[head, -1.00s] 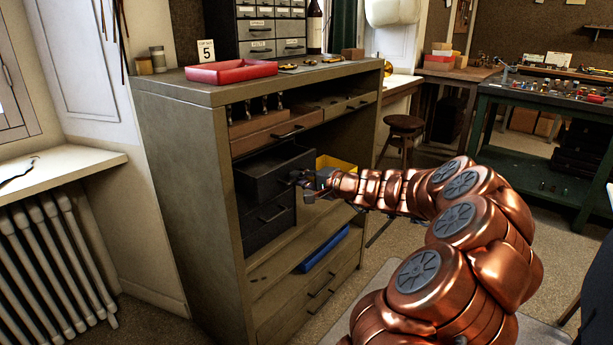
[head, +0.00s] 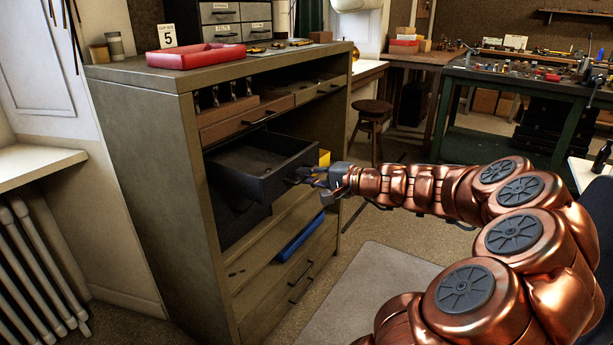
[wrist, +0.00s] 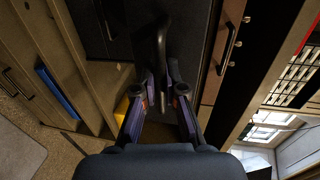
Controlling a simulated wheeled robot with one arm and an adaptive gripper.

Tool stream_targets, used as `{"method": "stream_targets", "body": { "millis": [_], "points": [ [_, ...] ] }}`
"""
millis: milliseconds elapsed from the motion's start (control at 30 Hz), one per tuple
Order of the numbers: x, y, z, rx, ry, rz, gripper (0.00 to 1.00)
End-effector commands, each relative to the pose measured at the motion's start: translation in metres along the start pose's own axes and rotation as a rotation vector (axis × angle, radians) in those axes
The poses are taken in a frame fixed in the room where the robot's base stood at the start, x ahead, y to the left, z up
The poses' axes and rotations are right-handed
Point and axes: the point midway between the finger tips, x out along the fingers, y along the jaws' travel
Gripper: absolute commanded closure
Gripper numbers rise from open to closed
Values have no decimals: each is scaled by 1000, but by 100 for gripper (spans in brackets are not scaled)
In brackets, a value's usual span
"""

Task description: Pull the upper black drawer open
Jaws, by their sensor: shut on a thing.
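The upper black drawer (head: 248,168) stands well out of the olive-brown cabinet (head: 160,150) in the head view, and I see into its open top. The inside I can see looks empty. My gripper (head: 304,176) is at the drawer's front face, shut on its handle. In the wrist view my gripper (wrist: 161,100) has its fingers on either side of the dark handle (wrist: 161,45). The handle's ends are partly hidden by the fingers. The lower black drawer (head: 235,222) is under the upper one, largely hidden by it.
A wooden drawer (head: 240,124) is just above. A blue item (head: 300,240) lies on the shelf below, and a yellow bin (head: 324,158) is behind my gripper. A red tray (head: 195,56) sits on the cabinet top. The floor with a grey mat (head: 370,290) is clear in front.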

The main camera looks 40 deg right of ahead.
Motion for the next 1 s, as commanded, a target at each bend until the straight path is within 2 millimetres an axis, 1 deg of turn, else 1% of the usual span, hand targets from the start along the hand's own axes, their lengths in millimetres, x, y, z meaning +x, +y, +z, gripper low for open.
{"method": "stream_targets", "body": {
  "millis": [33,67,100,300,667,833,1000],
  "points": [
    [0,1,1,0,-2,1,100],
    [0,1,1,0,-2,1,88],
    [0,1,0,0,-2,1,84],
    [0,0,0,0,0,1,65],
    [-3,0,-1,1,1,0,65],
    [-19,0,-1,0,3,-1,65],
    [-46,0,-2,1,5,-1,65]
  ]
}}
